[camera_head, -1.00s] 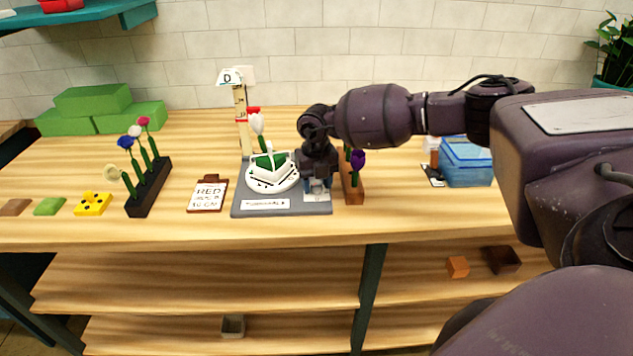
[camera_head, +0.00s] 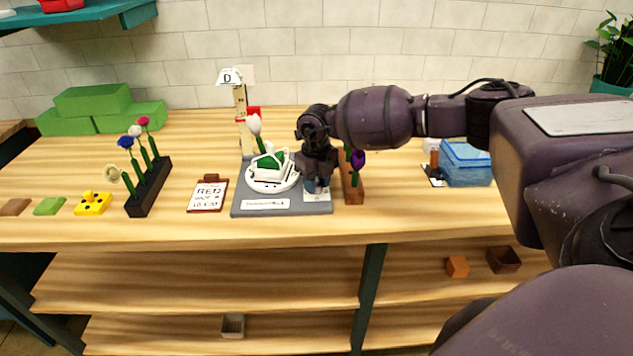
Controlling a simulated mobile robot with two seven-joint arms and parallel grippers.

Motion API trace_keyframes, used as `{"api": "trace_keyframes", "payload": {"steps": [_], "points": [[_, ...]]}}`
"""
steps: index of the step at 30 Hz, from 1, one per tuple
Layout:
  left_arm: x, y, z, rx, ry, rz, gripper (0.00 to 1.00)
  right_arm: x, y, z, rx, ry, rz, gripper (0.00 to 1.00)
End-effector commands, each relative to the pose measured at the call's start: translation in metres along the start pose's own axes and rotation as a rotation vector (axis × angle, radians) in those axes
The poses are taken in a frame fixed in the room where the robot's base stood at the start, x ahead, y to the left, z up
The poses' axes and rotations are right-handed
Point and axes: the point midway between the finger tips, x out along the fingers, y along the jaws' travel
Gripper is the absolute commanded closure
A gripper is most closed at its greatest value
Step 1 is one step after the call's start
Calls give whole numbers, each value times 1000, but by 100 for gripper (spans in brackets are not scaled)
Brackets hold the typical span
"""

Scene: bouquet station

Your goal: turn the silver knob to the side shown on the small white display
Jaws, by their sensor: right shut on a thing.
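My right gripper (camera_head: 316,182) points down over the right part of a grey base plate (camera_head: 240,207). It is shut on what I take to be the silver knob, which the gripper hides. A small white panel (camera_head: 317,197) with unreadable marks lies at its fingertips; I cannot tell whether it is the display. Left of the gripper, a round white turntable (camera_head: 262,186) on the base carries a green block in a white holder (camera_head: 271,166). A white sign with a "D" (camera_head: 229,77) tops a post behind. My left gripper is not in view.
A clipboard (camera_head: 208,195) lies left of the base. A dark rack of flowers (camera_head: 150,188) stands further left. A wooden block with a purple flower (camera_head: 353,188) stands close right of my gripper. A blue bin (camera_head: 466,163) is at right.

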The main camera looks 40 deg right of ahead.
Motion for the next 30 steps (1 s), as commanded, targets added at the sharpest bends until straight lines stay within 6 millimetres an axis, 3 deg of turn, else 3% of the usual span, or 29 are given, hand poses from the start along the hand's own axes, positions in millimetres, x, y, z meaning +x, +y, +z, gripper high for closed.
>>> {"api": "trace_keyframes", "payload": {"steps": [12, 27, 28, 30], "points": [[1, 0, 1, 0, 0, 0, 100, -1, 0, 0, -181, -2, 0, 90], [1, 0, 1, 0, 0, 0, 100, -2, 0, 1, -202, -2, -1, 90], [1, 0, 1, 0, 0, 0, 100, -2, 0, 1, -202, -3, -1, 62], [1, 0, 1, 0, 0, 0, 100, -1, 0, 1, -202, -2, -1, 51]]}}
